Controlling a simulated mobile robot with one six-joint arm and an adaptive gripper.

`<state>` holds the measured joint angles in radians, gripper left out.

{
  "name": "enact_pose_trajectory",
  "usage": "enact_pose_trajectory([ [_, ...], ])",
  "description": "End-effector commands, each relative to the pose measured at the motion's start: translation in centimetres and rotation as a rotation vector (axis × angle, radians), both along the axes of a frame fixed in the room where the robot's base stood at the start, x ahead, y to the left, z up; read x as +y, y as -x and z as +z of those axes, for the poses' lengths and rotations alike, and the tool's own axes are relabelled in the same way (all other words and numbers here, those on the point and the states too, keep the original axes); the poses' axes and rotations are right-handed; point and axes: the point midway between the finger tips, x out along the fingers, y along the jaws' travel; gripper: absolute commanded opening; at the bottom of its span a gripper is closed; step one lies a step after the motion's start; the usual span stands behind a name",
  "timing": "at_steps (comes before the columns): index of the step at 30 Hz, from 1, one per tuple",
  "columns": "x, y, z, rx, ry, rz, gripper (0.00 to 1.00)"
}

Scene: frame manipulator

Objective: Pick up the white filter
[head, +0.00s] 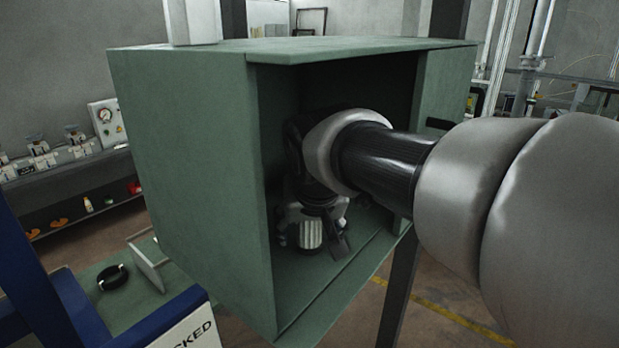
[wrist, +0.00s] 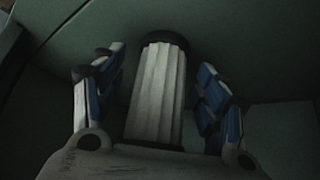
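The white filter (head: 311,234) is a ribbed cylinder inside the green box, low near the box floor. In the wrist view the filter (wrist: 157,95) has a dark cap at its far end and lies between my two fingers. My gripper (wrist: 160,80) has blue-padded fingers, one on each side of the filter. A gap shows between each finger and the filter, so the gripper is open around it. In the head view my gripper (head: 318,225) is inside the box, partly hidden by my own arm.
The green box (head: 185,160) has an open front, with walls, roof and floor close around my arm. A bench with gauges and fittings (head: 70,150) stands at the left.

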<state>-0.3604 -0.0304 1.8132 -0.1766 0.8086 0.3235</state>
Motion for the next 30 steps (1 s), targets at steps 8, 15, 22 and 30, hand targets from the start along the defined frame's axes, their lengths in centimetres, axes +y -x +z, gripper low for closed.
enact_pose_trajectory([
  [8, 0.0, 0.0, 0.02, 0.0, 0.0, 0.0, 0.46],
  [15, 0.0, 0.01, 0.04, 0.0, 0.0, 0.0, 0.3],
  [22, 0.01, 0.0, 0.09, -0.001, 0.0, 0.0, 0.17],
  [30, -0.01, -0.03, 0.23, -0.001, 0.0, 0.0, 0.17],
])
